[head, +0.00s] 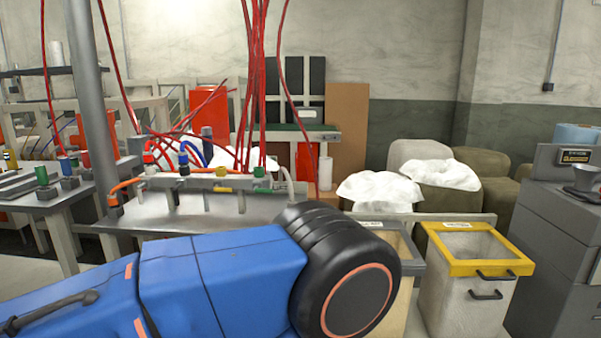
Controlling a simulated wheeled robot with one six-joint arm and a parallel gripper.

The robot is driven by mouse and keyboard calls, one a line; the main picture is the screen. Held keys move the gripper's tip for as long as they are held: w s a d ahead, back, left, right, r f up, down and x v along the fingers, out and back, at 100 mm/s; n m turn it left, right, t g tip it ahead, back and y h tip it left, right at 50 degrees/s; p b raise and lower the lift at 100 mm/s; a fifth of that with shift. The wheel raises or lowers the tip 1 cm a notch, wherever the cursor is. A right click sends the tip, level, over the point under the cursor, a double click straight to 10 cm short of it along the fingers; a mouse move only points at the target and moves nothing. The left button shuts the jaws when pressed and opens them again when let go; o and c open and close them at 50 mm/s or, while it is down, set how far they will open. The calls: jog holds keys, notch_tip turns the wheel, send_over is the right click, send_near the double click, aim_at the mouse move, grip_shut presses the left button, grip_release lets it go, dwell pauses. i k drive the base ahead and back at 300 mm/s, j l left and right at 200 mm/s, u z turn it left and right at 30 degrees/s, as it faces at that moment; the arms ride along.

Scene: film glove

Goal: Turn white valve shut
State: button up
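A grey manifold (205,183) with a row of small coloured fittings stands on a metal bench (185,214) left of centre. From left to right I see a red fitting (149,163), a blue fitting (183,164), a small pale fitting (221,172) and a green fitting (258,172). The pale one may be the white valve, but it is too small to tell, and so is its handle position. My blue arm crosses the lower foreground in front of the bench and hides its lower part. My gripper is out of the picture.
Red hoses (262,70) hang over the manifold. A grey post (92,90) stands at its left. Another bench with fittings (45,190) is at far left. A yellow-rimmed bin (478,252) and a grey cabinet (555,240) stand at right. White sacks (380,190) lie behind.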

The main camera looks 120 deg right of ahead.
aim_at(139, 190)
jog(key=z, duration=3.45)
